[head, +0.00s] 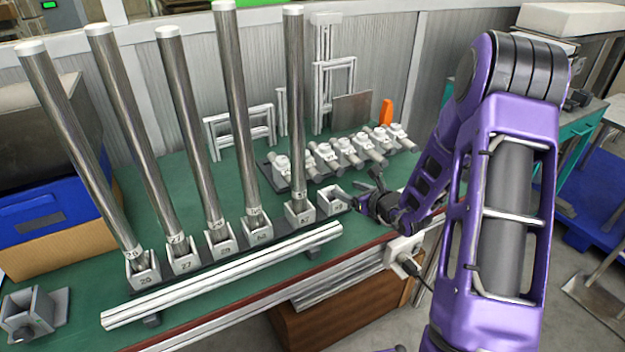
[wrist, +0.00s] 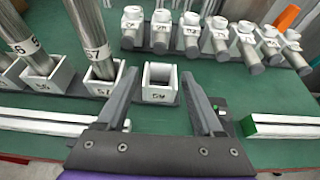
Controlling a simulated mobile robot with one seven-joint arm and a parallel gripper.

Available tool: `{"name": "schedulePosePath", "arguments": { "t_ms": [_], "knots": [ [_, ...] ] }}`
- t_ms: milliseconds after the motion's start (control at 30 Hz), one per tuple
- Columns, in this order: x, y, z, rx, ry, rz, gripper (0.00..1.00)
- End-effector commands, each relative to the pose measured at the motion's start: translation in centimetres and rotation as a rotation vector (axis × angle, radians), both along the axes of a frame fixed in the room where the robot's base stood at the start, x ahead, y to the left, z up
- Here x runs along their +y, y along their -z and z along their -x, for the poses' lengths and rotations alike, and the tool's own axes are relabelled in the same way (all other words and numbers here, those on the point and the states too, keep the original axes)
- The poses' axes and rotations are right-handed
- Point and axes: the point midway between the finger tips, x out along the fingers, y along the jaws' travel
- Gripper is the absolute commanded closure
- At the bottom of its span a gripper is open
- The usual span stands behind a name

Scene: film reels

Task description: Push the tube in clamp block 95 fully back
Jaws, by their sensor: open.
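My gripper (wrist: 160,82) is open and empty. In the wrist view its fingers reach either side of an empty, open-topped white clamp block (wrist: 161,84), whose printed number I cannot read surely. It also stands at the right end of the front row in the head view (head: 336,206). My gripper shows small there (head: 366,194). Left of it, several clamp blocks hold tall steel tubes, the nearest a tube (head: 296,110) in a block (head: 300,213). Behind, several white clamps (head: 328,154) hold short tubes. I cannot tell which block is 95.
A long white aluminium rail (head: 225,275) lies along the front of the green bench (head: 180,305). A blue bin (head: 45,215) stands at left. A metal plate (head: 352,110) and an orange object (head: 386,112) stand at the back. The tall tubes crowd the left side.

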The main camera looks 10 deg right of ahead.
Motion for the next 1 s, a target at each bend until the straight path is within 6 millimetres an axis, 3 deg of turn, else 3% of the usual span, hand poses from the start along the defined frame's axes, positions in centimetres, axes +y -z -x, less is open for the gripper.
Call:
{"name": "schedulePosePath", "arguments": {
  "t_ms": [233,700,1000],
  "knots": [
    [0.7,1.1,-1.9,-0.001,0.001,-0.005,0.31],
    [4.0,5.0,-10.7,-0.002,0.002,-0.005,0.31],
    [5.3,6.5,-14.4,-0.001,0.003,-0.005,0.31]
  ]
}}
